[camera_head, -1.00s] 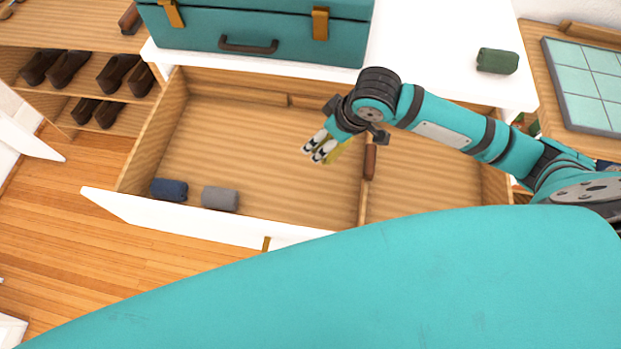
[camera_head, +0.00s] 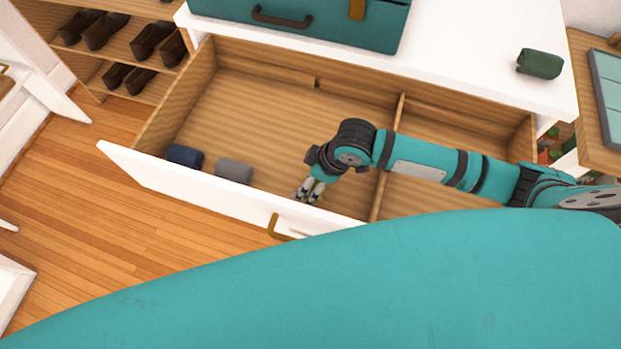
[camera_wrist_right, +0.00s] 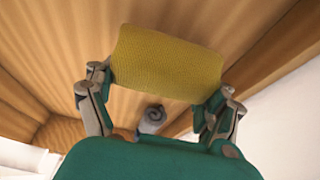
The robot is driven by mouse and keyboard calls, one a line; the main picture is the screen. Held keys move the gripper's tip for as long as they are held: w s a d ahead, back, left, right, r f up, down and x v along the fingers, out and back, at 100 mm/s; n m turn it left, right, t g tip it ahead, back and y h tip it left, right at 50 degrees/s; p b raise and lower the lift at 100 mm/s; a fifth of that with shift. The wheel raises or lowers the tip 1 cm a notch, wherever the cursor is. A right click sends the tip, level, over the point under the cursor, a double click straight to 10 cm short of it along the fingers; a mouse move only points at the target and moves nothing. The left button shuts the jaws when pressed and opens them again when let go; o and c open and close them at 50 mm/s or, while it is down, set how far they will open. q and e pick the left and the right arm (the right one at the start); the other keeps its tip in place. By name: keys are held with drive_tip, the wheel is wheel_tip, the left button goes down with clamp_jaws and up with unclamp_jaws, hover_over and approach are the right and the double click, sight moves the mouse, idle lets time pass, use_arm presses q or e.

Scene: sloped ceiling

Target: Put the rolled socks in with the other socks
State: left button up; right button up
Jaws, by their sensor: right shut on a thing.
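My right gripper (camera_head: 308,190) is over the left compartment of the open drawer (camera_head: 250,110), near its front wall. In the right wrist view it (camera_wrist_right: 158,95) is shut on a yellow sock roll (camera_wrist_right: 167,63), held crosswise between the fingers. In the head view the gripper mostly hides that roll. A dark blue sock roll (camera_head: 185,156) and a grey sock roll (camera_head: 234,171) lie side by side at the compartment's front left, left of the gripper. The grey roll also shows in the wrist view (camera_wrist_right: 152,119). A green sock roll (camera_head: 540,63) lies on the white dresser top. My left gripper is out of view.
A divider (camera_head: 391,135) separates the drawer's two compartments. The white drawer front (camera_head: 190,196) rises close to the gripper. A teal case (camera_head: 310,22) stands on the dresser top (camera_head: 455,55). Shoe shelves (camera_head: 125,45) are at the left. The left compartment's middle is clear.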

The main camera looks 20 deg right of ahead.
drive_tip(key=shift+f, duration=1.05)
drive_tip(key=o, duration=1)
drive_tip(key=shift+f, duration=0.1)
drive_tip(key=p+v, duration=0.1)
drive_tip(key=v, duration=1.1)
